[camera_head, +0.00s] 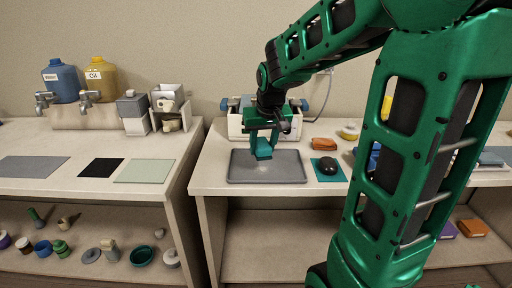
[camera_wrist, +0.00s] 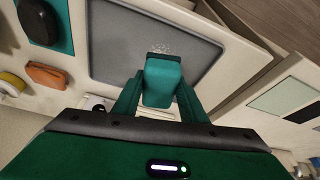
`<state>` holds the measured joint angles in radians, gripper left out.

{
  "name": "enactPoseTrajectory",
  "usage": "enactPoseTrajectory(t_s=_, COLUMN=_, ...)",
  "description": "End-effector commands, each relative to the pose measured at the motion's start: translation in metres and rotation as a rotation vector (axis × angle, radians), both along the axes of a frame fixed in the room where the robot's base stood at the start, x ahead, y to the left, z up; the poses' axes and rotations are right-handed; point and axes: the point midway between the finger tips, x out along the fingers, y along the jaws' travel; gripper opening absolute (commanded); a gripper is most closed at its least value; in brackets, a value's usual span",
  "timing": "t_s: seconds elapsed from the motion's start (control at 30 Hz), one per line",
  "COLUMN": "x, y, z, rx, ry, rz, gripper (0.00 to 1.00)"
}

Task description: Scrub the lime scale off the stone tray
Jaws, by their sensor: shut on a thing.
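The stone tray (camera_head: 285,172) is a dark grey rectangle with a raised rim on the right-hand counter. It also shows in the wrist view (camera_wrist: 115,45). A pale speckled patch, which looks like lime scale (camera_wrist: 160,48), lies on its surface just beyond the held block. My gripper (camera_head: 262,140) is over the left part of the tray, shut on a teal block (camera_head: 263,153), which looks like a scrubber. The block fills the space between the fingers in the wrist view (camera_wrist: 162,80). I cannot tell whether its lower end touches the tray.
A white wax warmer (camera_head: 236,125) stands behind the tray. A black mouse-like object (camera_head: 328,166) on a teal mat and an orange item (camera_head: 324,144) lie to the right. The left counter (camera_head: 80,190) is across a gap and holds flat mats.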

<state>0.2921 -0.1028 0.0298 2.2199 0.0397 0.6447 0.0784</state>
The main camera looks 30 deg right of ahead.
Motion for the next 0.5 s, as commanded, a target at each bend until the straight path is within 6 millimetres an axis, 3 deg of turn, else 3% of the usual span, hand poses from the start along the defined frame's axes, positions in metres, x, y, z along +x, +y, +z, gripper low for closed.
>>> enactPoseTrajectory(t_s=0.5, x=-0.0015, y=-0.0028, z=-0.0053, rx=0.0, ry=0.001, rz=-0.004, gripper=0.06)
